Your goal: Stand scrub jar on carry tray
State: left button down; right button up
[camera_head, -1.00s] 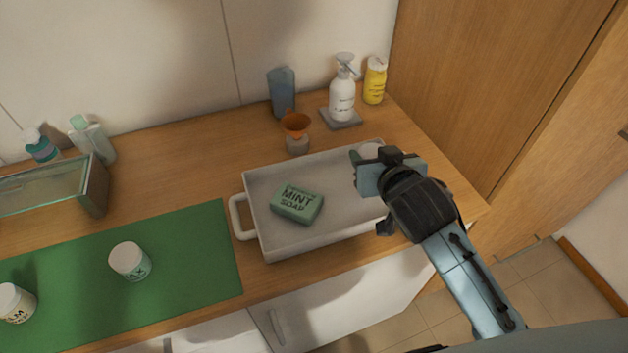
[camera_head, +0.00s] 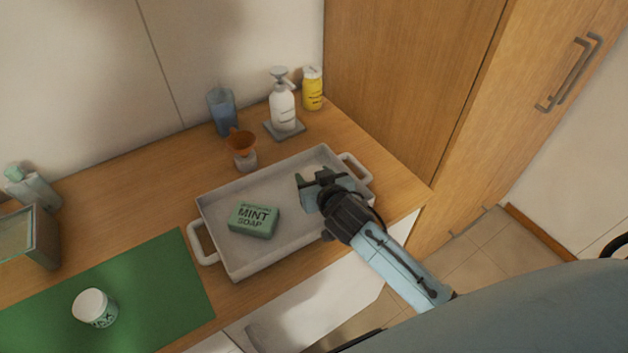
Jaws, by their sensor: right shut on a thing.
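The carry tray (camera_head: 218,246) is a grey, shallow tray with white end handles, standing on the wooden counter. A green mint soap bar (camera_head: 254,220) lies in its left half. My right gripper (camera_head: 311,184) is over the right half of the tray, shut on a pale jar, which I take to be the scrub jar. The jar is almost wholly hidden behind the gripper. I cannot tell whether it touches the tray floor. My left gripper is not in view.
A white-lidded jar (camera_head: 95,308) stands on the green mat (camera_head: 165,275). An orange funnel-topped item (camera_head: 241,147), a blue bottle (camera_head: 222,112), a white pump bottle (camera_head: 282,106) and a yellow bottle (camera_head: 312,90) stand behind the tray. A wooden cabinet (camera_head: 410,80) rises at right.

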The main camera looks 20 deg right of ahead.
jog(key=shift+f, duration=0.45)
jog(key=shift+f, duration=0.15)
jog(key=o, duration=1)
jog(key=shift+s+r, duration=0.2)
jog(key=shift+r, duration=0.05)
jog(key=v, duration=1.1)
jog(key=shift+s+r, duration=0.1)
jog(key=shift+s, duration=0.2)
